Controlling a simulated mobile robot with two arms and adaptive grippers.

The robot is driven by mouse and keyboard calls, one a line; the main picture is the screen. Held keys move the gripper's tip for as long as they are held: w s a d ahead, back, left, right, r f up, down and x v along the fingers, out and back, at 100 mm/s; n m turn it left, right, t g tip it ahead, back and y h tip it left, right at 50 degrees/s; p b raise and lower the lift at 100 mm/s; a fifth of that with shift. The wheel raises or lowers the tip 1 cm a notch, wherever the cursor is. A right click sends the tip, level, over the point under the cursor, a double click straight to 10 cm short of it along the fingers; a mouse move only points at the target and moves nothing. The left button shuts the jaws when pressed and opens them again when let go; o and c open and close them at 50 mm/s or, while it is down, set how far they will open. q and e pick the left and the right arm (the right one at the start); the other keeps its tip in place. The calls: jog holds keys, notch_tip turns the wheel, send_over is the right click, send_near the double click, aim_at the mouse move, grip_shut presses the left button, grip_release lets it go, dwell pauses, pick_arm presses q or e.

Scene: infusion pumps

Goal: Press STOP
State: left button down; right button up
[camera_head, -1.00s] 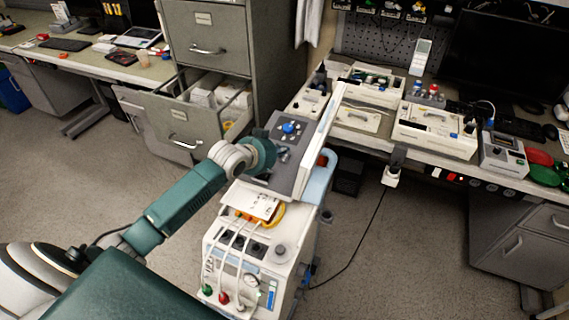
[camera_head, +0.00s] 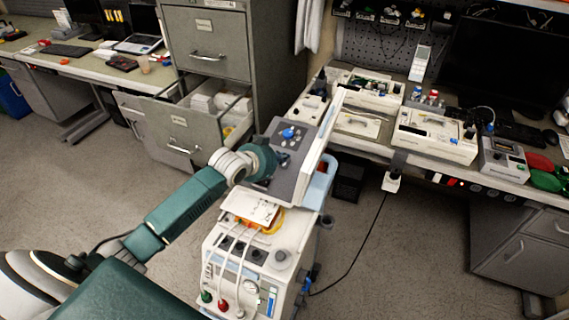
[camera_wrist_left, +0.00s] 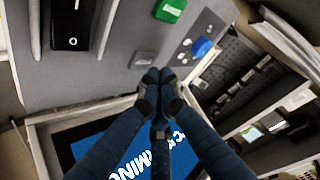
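A machine with a grey control panel (camera_head: 306,141) and a white body (camera_head: 235,262) stands mid-picture in the head view. The panel has a blue knob (camera_head: 288,133), which also shows in the wrist view (camera_wrist_left: 202,47). The wrist view also shows a green button (camera_wrist_left: 170,10), a small grey square button (camera_wrist_left: 142,60) and a black rocker switch (camera_wrist_left: 72,30). No lettering reading STOP can be made out. My left gripper (camera_wrist_left: 160,88) is shut and empty, its tips together close to the grey square button; contact cannot be told. My right gripper is out of view.
A blue screen (camera_wrist_left: 120,155) lies below the fingers in the wrist view. A grey cabinet (camera_head: 205,75) with an open drawer stands behind the machine. A workbench (camera_head: 385,148) with several devices runs to the right. The floor (camera_head: 400,270) at front right is mostly clear.

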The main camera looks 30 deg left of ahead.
pick_arm(q)
jog(key=shift+f, duration=0.15)
dwell(0.5)
jog(key=shift+f, duration=0.25)
jog(key=shift+w+f+b, duration=0.1)
jog(key=shift+f+b, duration=0.2)
jog(key=shift+f, duration=0.15)
dwell(0.7)
jog(key=shift+r, duration=0.1)
jog(key=shift+s+r+p, duration=0.2)
jog(key=shift+r+p, duration=0.5)
jog(key=shift+p, duration=0.25)
